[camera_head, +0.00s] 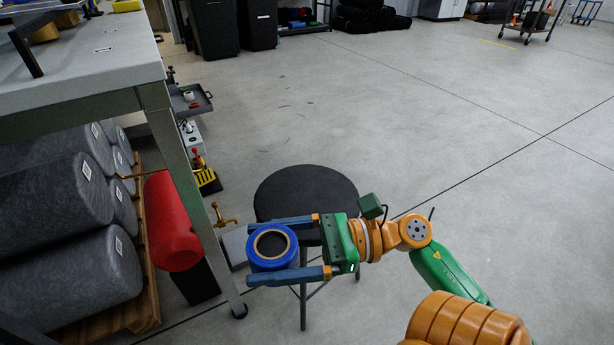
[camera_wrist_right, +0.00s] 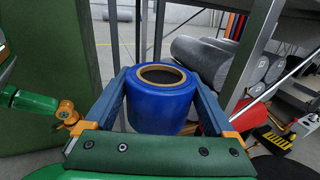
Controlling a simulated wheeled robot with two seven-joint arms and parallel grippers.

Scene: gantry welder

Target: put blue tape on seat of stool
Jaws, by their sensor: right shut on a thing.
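The blue tape (camera_head: 272,247) is a thick blue roll with a tan core. My right gripper (camera_head: 270,250) is shut on it, with one finger on each side, and holds it upright in the air. The tape (camera_wrist_right: 162,98) also shows between the two fingers in the right wrist view. The stool has a round black seat (camera_head: 305,193), which is bare where it shows. In the head view the tape and fingers appear just in front of and to the left of the seat, overlapping its near edge. My left gripper is in neither view.
A grey workbench (camera_head: 90,62) stands at the left, its leg close to the tape. Grey rolls (camera_head: 75,250) lie on a pallet below it, beside a red cylinder (camera_head: 170,222). The floor (camera_head: 460,120) to the right is clear.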

